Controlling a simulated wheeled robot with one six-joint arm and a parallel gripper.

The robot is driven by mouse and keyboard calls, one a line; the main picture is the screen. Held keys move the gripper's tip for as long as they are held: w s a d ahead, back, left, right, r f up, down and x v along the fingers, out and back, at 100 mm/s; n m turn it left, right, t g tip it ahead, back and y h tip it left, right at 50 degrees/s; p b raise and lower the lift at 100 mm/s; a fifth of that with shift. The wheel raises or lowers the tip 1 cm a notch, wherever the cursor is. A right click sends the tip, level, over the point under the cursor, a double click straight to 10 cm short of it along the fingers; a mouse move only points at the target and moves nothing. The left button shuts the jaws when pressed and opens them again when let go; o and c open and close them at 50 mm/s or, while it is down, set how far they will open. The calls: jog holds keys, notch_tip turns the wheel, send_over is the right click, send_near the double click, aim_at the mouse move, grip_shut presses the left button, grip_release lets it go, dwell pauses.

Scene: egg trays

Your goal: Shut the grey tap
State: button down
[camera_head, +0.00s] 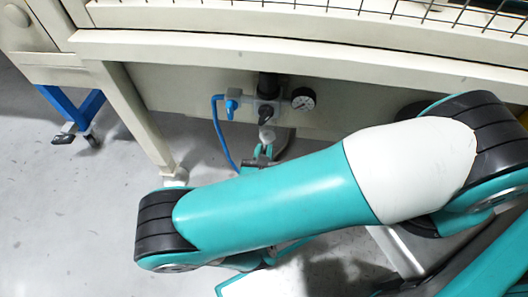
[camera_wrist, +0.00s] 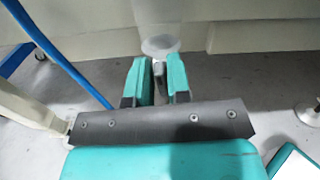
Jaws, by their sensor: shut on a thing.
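The grey tap (camera_wrist: 159,74) shows in the wrist view as a small dark grey piece below a pale round cup (camera_wrist: 160,46). My gripper (camera_wrist: 158,72) has its teal fingers on either side of the tap and is shut on it. In the head view my gripper (camera_head: 264,154) is small and partly hidden behind my arm, just below the air unit (camera_head: 266,108) under the bench. The tap cannot be made out clearly there, and how far it is turned cannot be told.
A pressure gauge (camera_head: 303,98) sits right of the air unit, and a blue fitting (camera_head: 232,104) with a blue hose (camera_head: 218,135) is on its left. The bench edge (camera_head: 300,52) runs above. A pale bench leg (camera_head: 140,125) stands at left. Grey floor lies below.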

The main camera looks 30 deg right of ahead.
jog(key=shift+w+a+f+n+b, duration=0.15)
jog(key=shift+n+b, duration=0.7)
jog(key=shift+n, duration=1.95)
jog(key=shift+w+a+f+n+b, duration=0.15)
jog(key=shift+n+b, duration=0.7)
jog(key=shift+n, duration=1.95)
jog(key=shift+a+f+n+b, duration=0.2)
jog(key=shift+n+b, duration=0.65)
jog(key=shift+n, duration=1.95)
jog(key=shift+d, duration=0.1)
jog(key=c, duration=1.2)
grip_release()
